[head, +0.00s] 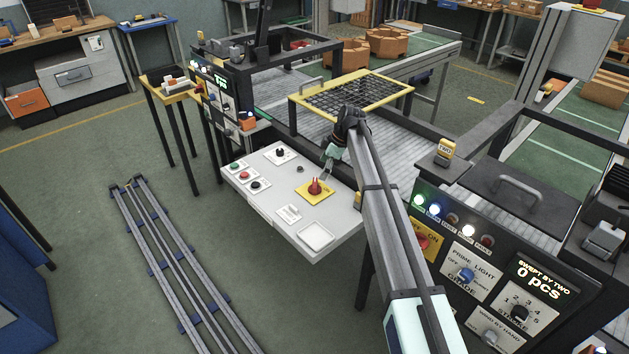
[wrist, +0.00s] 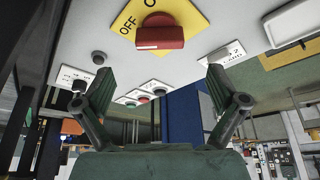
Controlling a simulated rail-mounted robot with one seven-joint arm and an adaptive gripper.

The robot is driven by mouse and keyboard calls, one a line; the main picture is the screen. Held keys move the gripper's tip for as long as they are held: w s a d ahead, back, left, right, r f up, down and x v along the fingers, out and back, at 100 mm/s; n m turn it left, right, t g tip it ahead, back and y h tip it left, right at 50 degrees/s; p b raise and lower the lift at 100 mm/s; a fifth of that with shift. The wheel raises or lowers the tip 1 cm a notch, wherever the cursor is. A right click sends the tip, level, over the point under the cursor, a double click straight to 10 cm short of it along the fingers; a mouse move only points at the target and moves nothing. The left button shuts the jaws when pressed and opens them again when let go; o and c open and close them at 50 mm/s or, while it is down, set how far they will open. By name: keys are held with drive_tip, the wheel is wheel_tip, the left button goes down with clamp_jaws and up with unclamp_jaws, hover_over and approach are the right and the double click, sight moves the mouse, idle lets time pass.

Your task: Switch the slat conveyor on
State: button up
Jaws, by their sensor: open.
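A red rotary switch (head: 315,187) stands on a yellow plate on the light grey control panel (head: 270,205), in front of the slat conveyor (head: 400,137). In the wrist view the red knob (wrist: 160,34) is close, at the top centre; "OFF" shows on its plate, left of the knob, and the other label is cut off. My gripper (head: 329,168) is just behind and right of the switch in the head view. In the wrist view my gripper (wrist: 160,88) is open and empty, its fingers spread either side of the knob's line, apart from it.
The panel also carries green, red and black buttons (head: 246,174), a black knob (head: 280,152) and a white rocker (head: 289,213). A yellow-framed mesh guard (head: 385,85) lies over the conveyor. A black console (head: 480,240) at right has another red-on-yellow switch (head: 424,241), partly hidden by my arm.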

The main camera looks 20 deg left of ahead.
sight(315, 182)
drive_tip(key=p+x, duration=0.2)
drive_tip(key=x, duration=0.6)
drive_tip(key=c, duration=1.1)
